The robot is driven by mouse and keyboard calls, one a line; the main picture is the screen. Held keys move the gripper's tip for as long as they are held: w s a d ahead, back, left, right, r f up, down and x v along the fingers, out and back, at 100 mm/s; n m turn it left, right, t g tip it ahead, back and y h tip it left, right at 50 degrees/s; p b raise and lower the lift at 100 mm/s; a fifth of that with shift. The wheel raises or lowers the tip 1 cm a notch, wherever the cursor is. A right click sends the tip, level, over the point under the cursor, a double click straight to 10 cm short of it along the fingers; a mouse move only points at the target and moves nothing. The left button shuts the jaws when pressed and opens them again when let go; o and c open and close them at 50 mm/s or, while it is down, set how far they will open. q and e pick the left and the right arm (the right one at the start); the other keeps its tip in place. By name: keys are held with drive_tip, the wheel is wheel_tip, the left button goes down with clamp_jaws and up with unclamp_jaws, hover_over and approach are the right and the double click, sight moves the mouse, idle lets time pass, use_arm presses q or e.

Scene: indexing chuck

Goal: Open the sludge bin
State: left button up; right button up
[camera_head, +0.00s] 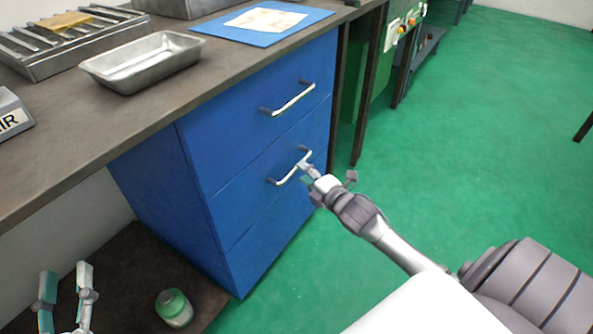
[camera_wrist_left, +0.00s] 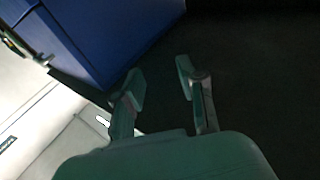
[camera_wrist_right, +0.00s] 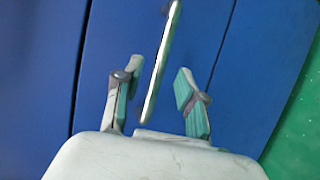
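A blue cabinet (camera_head: 160,185) stands under the bench, with an upper handle (camera_head: 290,99) and a lower handle (camera_head: 291,166) on its front. No label shows which part is the sludge bin. Its drawer fronts look flush and closed. My right gripper (camera_head: 314,174) is at the lower handle. In the right wrist view the right gripper's fingers (camera_wrist_right: 155,90) are open, with the handle (camera_wrist_right: 163,62) between them and gaps on both sides. My left gripper (camera_head: 66,280) is open and empty at the lower left, away from the handles; it also shows in the left wrist view (camera_wrist_left: 160,84).
A jar with a green lid (camera_head: 174,308) stands on a dark low surface beside the cabinet. A metal tray (camera_head: 143,62), a slatted metal unit (camera_head: 50,45) and a blue mat (camera_head: 225,31) are on the bench (camera_head: 70,135). The green floor (camera_head: 470,130) at right is open.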

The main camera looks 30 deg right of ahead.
drive_tip(key=w, duration=0.2)
drive_tip(key=w+f+b, duration=0.1)
drive_tip(key=w, duration=0.1)
use_arm(q)
wheel_tip(320, 180, up, 6)
drive_tip(key=s+t+h, duration=0.1)
drive_tip(key=s+t, duration=0.1)
drive_tip(key=t, duration=0.2)
drive_tip(key=shift+s, duration=0.3)
use_arm(e)
drive_tip(key=shift+w, duration=0.35)
use_arm(q)
drive_tip(key=shift+d+r, duration=0.1)
use_arm(e)
clamp_jaws()
